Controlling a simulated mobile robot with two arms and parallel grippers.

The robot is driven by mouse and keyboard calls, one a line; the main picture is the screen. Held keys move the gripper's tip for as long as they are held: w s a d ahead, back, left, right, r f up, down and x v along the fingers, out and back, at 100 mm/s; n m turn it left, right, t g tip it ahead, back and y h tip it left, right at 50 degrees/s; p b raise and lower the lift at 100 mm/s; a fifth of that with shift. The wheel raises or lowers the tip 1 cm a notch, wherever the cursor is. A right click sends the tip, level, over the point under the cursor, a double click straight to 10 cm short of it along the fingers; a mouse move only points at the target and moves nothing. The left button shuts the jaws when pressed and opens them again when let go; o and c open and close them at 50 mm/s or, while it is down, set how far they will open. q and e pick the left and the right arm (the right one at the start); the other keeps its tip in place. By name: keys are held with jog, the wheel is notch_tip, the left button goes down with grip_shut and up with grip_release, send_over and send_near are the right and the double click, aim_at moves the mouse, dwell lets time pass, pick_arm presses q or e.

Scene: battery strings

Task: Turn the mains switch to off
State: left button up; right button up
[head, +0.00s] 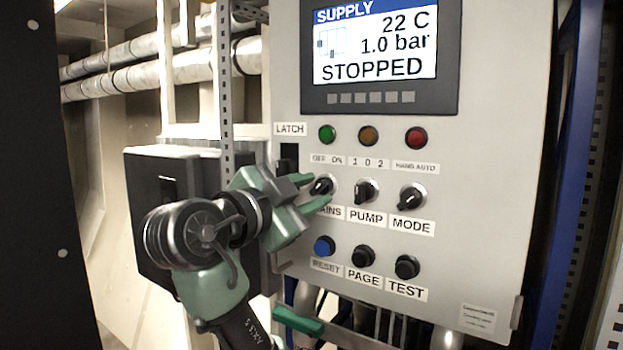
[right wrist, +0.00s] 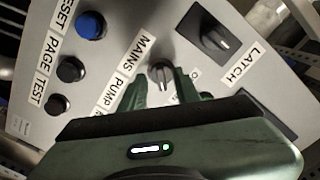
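The mains switch (head: 322,186) is a small black rotary knob on the grey panel, with OFF and ON printed above it and a MAINS label below. My right gripper (head: 318,190) is at it with green fingers above and below the knob. In the right wrist view the knob (right wrist: 161,73) shows between the two fingers, which stand apart with a gap to it; contact is not visible. The fingers partly hide the knob in the head view, and I cannot tell for sure which way it points. My left gripper is not clearly in view.
The pump (head: 365,192) and mode (head: 411,196) switches sit right of mains. The blue reset button (head: 324,246) is below. The latch (right wrist: 208,33) is close to my gripper. The display (head: 375,45) reads STOPPED. A black box (head: 150,165) stands left.

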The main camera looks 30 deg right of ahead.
jog(key=shift+w+d, duration=0.1)
jog(key=shift+d, duration=0.15)
jog(key=shift+a, duration=0.25)
grip_shut()
pick_arm(q)
jog(key=shift+s+d+r, duration=0.1)
jog(key=shift+d, duration=0.2)
